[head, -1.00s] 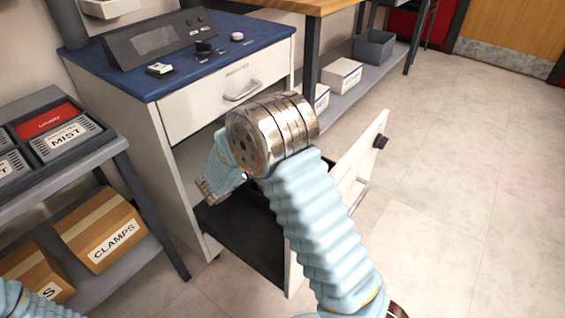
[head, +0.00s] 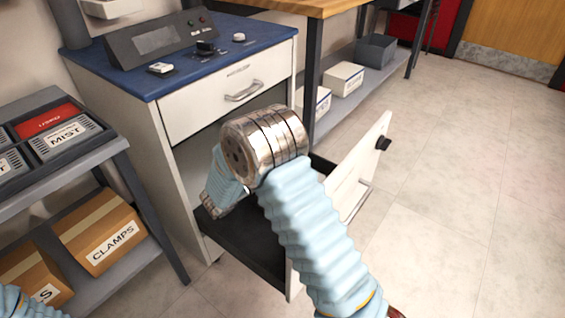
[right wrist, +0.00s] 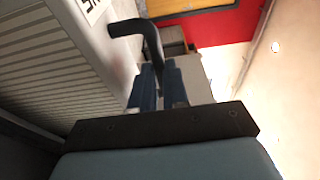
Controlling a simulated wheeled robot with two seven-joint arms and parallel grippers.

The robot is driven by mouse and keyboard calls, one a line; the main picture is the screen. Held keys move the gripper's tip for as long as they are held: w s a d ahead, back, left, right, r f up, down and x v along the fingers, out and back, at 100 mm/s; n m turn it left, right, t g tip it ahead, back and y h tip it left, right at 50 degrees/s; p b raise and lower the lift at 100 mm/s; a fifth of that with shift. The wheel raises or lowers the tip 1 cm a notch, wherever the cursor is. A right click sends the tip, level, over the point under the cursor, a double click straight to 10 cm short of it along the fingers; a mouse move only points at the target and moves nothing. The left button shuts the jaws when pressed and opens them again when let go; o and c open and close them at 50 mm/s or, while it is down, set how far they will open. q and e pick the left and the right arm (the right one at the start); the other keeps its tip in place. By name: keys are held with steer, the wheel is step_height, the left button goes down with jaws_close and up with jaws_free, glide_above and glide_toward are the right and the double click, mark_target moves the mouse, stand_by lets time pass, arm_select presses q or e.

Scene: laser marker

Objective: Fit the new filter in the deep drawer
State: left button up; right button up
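The deep drawer (head: 266,262) is pulled out low on the white cabinet, with a dark interior and a white front panel (head: 352,178). My right arm hangs over the drawer in the head view and hides part of it; its gripper is hidden there. In the right wrist view my right gripper (right wrist: 160,88) has its blue fingers closed around a black bent handle (right wrist: 150,38). The handle appears to belong to a pale ribbed filter (right wrist: 50,62) with a partly cut-off label. My left gripper is out of view; only a bit of sleeve shows at lower left.
Cardboard boxes (head: 100,232) sit on the shelf below. A shut upper drawer (head: 228,95) is above the deep drawer. The floor at right is clear.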

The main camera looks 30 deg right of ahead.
steer(key=o, duration=0.5)
steer(key=shift+c, duration=0.2)
steer(key=shift+r+p, duration=0.25)
steer(key=shift+p, duration=0.05)
steer(key=v, duration=1.2)
steer(key=shift+r, duration=0.3)
